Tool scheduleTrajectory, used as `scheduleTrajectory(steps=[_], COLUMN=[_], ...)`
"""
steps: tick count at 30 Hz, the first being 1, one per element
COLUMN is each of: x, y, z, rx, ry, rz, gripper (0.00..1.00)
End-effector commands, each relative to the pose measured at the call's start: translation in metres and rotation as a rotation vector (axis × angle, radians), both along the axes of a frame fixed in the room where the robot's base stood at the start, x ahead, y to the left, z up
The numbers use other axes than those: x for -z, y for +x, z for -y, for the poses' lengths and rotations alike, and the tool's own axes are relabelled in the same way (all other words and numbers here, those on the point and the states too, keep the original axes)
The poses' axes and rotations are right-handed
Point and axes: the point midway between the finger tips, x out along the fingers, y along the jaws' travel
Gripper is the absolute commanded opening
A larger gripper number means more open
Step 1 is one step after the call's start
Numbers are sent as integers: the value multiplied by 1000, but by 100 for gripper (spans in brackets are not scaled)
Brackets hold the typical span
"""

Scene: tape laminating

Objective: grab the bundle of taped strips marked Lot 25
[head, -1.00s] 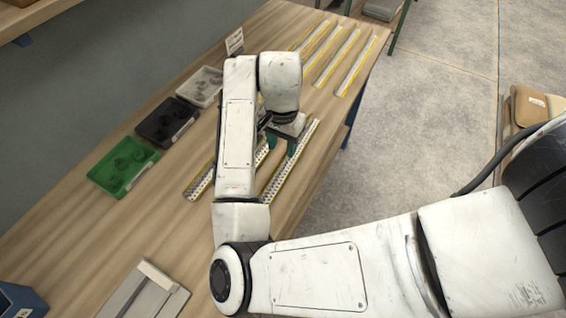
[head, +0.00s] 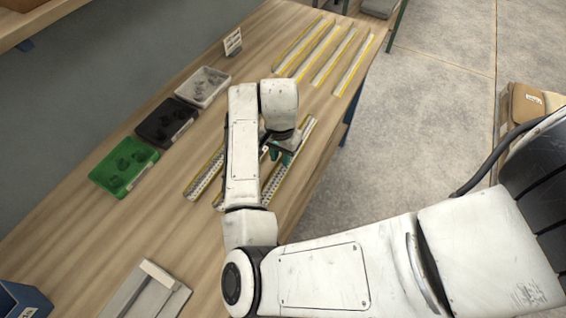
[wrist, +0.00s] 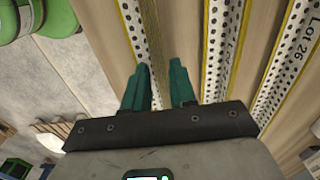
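Three perforated, yellow-edged strip bundles show in the wrist view. The right one (wrist: 289,48) reads "Lot 26". The left one (wrist: 145,35) runs towards my fingers and shows no readable lot number. My gripper (wrist: 162,72) has two green fingers with a narrow gap, over the left bundle; I see no clear grip on it. In the head view my gripper (head: 279,156) is by the table-edge bundle (head: 296,151). My arm hides part of the bundles.
Green (head: 124,167), black (head: 166,122) and grey (head: 203,87) bins line the wall side of the table (head: 75,232). A small sign (head: 233,41) stands behind them. Several yellow-edged strips (head: 328,57) lie at the far end. A grey fixture (head: 148,293) sits near the front.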

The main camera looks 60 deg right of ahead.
Motion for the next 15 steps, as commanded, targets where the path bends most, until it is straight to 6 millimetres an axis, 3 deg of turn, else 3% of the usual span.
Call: scheduleTrajectory(steps=[8,15], x=[0,0], y=[0,0], z=[0,0], rx=[0,0], ry=[0,0], rz=[0,0], gripper=[0,0])
